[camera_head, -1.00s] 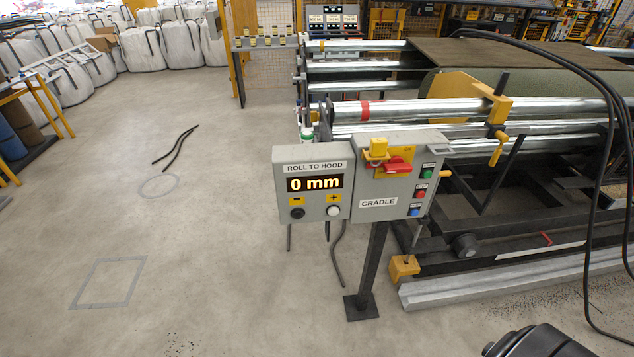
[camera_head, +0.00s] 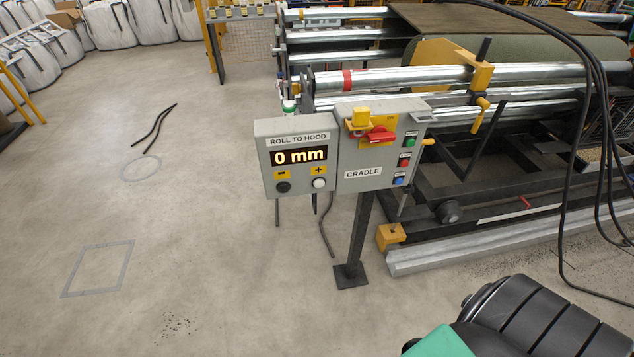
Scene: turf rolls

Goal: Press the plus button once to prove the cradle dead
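The plus button (camera_head: 319,183) is a round white button under a yellow plus label, on the grey "ROLL TO HOOD" box (camera_head: 258,159). The display (camera_head: 299,156) above it reads 0 mm. A dark minus button (camera_head: 283,187) sits to its left. The grey "CRADLE" box (camera_head: 363,185) adjoins on the right, with a red rotary switch (camera_head: 377,135), a yellow padlock-like block (camera_head: 361,117) and green, red and blue buttons. Neither gripper is in view. A black and green part of my own body shows at the bottom right, apart from the boxes.
The boxes stand on a dark post (camera_head: 357,235) with a floor plate. Behind and right is the cradle with steel rollers (camera_head: 400,78) and a dark green turf roll (camera_head: 540,58). Black cables (camera_head: 563,230) hang at the right. Open floor lies left, with black strips (camera_head: 154,126) on it.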

